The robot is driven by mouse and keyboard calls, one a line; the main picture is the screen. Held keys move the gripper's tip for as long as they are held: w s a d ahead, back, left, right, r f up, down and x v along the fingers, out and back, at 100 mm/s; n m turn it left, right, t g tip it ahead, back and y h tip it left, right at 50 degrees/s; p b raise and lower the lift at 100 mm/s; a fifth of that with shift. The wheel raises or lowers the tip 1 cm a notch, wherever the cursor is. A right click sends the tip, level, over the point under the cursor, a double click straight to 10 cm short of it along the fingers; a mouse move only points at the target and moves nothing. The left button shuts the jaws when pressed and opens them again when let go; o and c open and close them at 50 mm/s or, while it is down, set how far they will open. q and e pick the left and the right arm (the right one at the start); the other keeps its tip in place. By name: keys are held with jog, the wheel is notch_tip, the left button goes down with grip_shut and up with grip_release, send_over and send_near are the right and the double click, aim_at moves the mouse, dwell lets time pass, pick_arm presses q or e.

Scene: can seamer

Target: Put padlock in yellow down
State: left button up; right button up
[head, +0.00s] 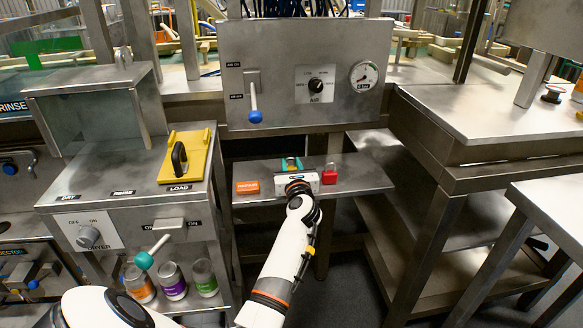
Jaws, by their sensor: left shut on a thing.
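My left gripper (291,166) reaches over the small metal shelf (362,180) below the control panel. Its teal fingers are shut on a small yellow thing (291,162), which looks like the yellow padlock. The fingers and wrist hide most of it, and I cannot tell whether it touches the shelf. A red padlock (329,174) stands on the shelf just right of the gripper. My right gripper is not in view.
An orange block (247,187) lies at the shelf's left end. The shelf's right part is bare. The panel (290,65) with a blue-tipped lever (254,108) rises behind. Left is a metal cabinet with a yellow plate (186,158); several cans (173,281) stand below.

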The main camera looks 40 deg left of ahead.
pick_arm(q)
jog(key=shift+f, duration=0.1)
jog(key=o, duration=1)
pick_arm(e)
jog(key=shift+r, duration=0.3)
